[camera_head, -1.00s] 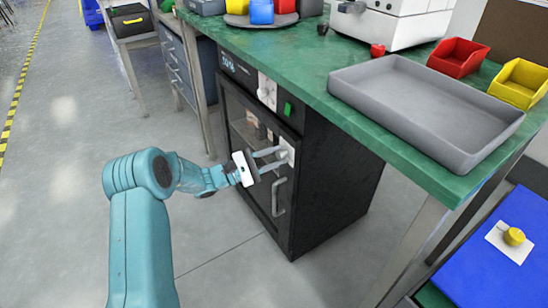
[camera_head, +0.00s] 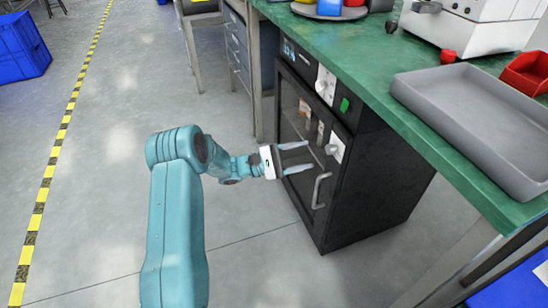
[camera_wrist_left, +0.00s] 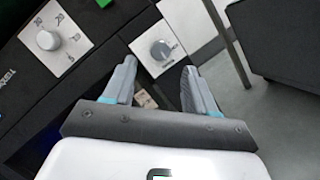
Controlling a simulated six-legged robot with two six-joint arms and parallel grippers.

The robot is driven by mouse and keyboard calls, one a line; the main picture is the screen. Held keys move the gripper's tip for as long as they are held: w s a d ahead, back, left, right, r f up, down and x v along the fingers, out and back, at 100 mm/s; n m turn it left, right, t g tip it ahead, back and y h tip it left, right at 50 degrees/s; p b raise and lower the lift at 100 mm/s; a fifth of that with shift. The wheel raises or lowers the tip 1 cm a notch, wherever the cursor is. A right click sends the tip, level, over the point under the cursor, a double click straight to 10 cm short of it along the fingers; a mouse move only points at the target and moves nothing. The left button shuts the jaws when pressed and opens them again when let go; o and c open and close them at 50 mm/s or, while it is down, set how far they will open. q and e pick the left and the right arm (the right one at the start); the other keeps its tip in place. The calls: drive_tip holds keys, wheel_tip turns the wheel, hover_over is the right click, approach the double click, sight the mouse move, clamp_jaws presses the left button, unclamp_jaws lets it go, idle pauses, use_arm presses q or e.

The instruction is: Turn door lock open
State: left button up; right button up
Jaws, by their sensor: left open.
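A black cabinet (camera_head: 375,190) with a glass door stands under the green bench. The door lock (camera_head: 333,149) is a round knob on a white plate near the door's right edge; it also shows in the left wrist view as a grey knob (camera_wrist_left: 160,49). A vertical handle (camera_head: 320,190) sits below it. My left gripper (camera_head: 308,156) is open and empty. Its fingertips are a little short of the lock knob, apart from it. In the left wrist view the knob lies ahead, between the directions of the two fingers (camera_wrist_left: 158,75). My right gripper is out of view.
The green bench (camera_head: 370,55) overhangs the cabinet and carries a grey tray (camera_head: 470,120) at its right edge. A dial (camera_head: 325,85) and a green switch (camera_head: 345,105) sit above the door. The floor left of the cabinet is free.

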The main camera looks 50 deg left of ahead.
use_arm(q)
drive_tip(key=p+v, duration=0.1)
drive_tip(key=v, duration=0.9)
